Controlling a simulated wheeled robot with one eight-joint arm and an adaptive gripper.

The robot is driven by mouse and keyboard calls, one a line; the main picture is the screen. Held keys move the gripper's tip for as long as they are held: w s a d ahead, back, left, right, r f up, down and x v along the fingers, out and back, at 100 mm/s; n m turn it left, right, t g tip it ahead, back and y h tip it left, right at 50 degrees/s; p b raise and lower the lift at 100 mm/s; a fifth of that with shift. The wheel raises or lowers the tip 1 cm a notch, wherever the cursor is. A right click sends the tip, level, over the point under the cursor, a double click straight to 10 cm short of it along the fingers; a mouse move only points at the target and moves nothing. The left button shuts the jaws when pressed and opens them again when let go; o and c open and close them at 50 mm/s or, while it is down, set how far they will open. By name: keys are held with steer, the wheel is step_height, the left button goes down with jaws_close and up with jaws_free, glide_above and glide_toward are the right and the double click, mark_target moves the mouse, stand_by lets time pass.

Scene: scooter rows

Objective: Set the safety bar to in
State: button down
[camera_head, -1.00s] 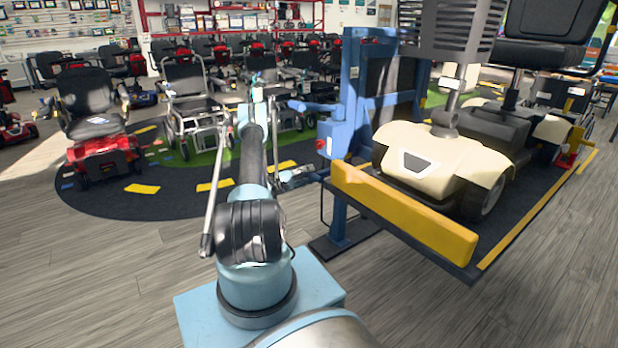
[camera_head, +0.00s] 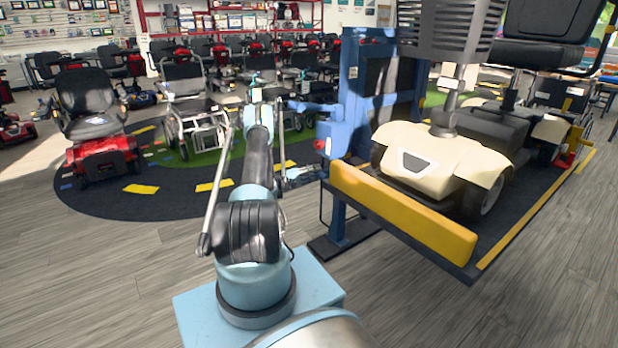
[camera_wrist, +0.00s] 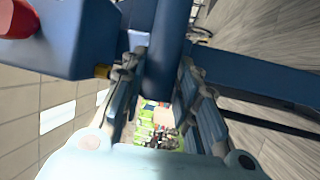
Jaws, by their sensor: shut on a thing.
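In the wrist view, the two fingers of my gripper (camera_wrist: 158,75) are closed around a dark blue bar (camera_wrist: 168,35), which looks like the safety bar. The bar runs from the top edge of the view down between the fingers. A blue box (camera_wrist: 85,40) with a red knob (camera_wrist: 18,18) is beside it on the left. In the head view, my gripper (camera_head: 300,175) appears low beside the blue lift frame (camera_head: 352,100), below the box with the red knob (camera_head: 320,144). The held part is too small to make out there.
A cream scooter (camera_head: 440,160) stands on the lift platform, behind a yellow front barrier (camera_head: 400,212). A red powerchair (camera_head: 95,125) and several wheelchairs stand at the left and back. Grey floor (camera_head: 110,260) is open at the front left.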

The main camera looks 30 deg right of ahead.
steer(key=shift+w+d+r, duration=0.1)
steer(key=shift+w+d, duration=0.1)
steer(key=shift+d, duration=1.75)
steer(key=c, duration=1.3)
jaws_free()
steer(key=shift+a, duration=0.1)
steer(key=v, duration=1.2)
